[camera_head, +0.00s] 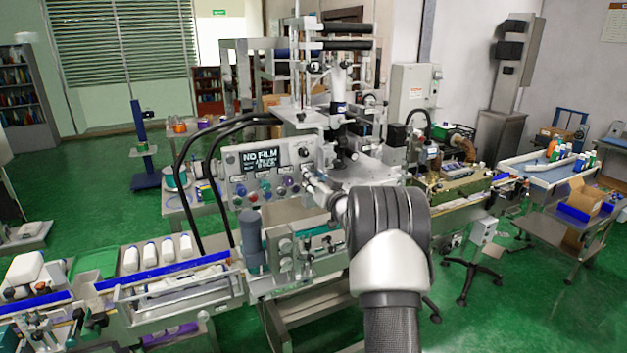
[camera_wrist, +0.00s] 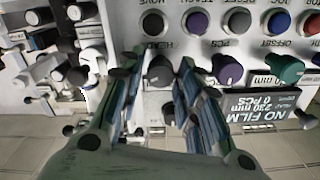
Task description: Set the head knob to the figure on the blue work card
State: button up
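The control panel (camera_head: 233,163) faces me in the head view, with a dark display (camera_head: 262,160) reading NO FILM. In the wrist view the panel appears upside down, and the display (camera_wrist: 275,117) shows 230 mm and 0 PCS. The black head knob (camera_wrist: 160,70) sits below the HEAD label, between the fingers of my gripper (camera_wrist: 154,66). The gripper is open, with a finger on each side of the knob. The right finger looks close to it; I cannot tell whether it touches. The knob's pointer is not readable. I cannot make out a blue work card in either view.
A purple PCS knob (camera_wrist: 227,68) and a green offset knob (camera_wrist: 285,69) are beside the head knob. A row of coloured buttons (camera_wrist: 196,22) runs along the panel. Black-ended clamps (camera_wrist: 75,73) crowd the left. A conveyor with white bottles (camera_head: 168,249) stands at left.

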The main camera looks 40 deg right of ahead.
jog(key=shift+c, duration=0.6)
grip_shut()
jog(key=shift+n+b, duration=0.3)
jog(key=shift+b, duration=0.1)
jog(key=n+b, duration=0.8)
jog(key=n, duration=0.2)
jog(key=n+b, duration=0.8)
jog(key=n, duration=0.2)
jog(key=shift+a+f+n+b, duration=0.15)
jog(key=shift+n+b, duration=0.15)
jog(key=shift+b, duration=0.05)
